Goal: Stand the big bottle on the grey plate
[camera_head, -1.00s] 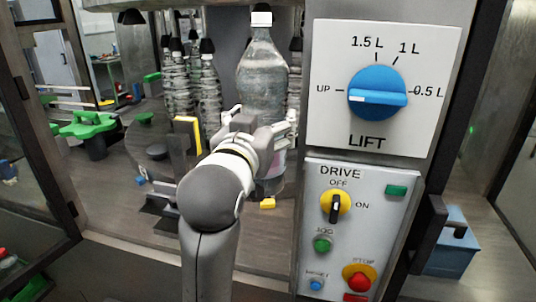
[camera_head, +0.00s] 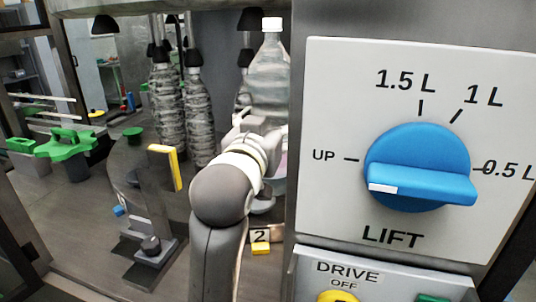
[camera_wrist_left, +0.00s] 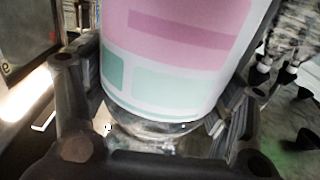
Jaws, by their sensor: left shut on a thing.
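The big bottle (camera_head: 268,85) is clear, with a white cap and a pink and green label, and looks upright beside the lift panel. My left gripper (camera_head: 262,140) is shut around its lower part. In the left wrist view the bottle's label (camera_wrist_left: 180,50) and clear base sit between the fingers of the left gripper (camera_wrist_left: 155,125). A grey rounded edge, seemingly the grey plate (camera_head: 262,205), shows below, mostly behind my arm. I cannot tell whether the bottle's base touches it. My right gripper is not in view.
The lift panel (camera_head: 330,210) with its blue knob (camera_head: 415,160) stands close on the right. A yellow-edged block (camera_head: 163,168), a green star-shaped handle (camera_head: 68,143) and a tag marked 2 (camera_head: 260,236) are also near.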

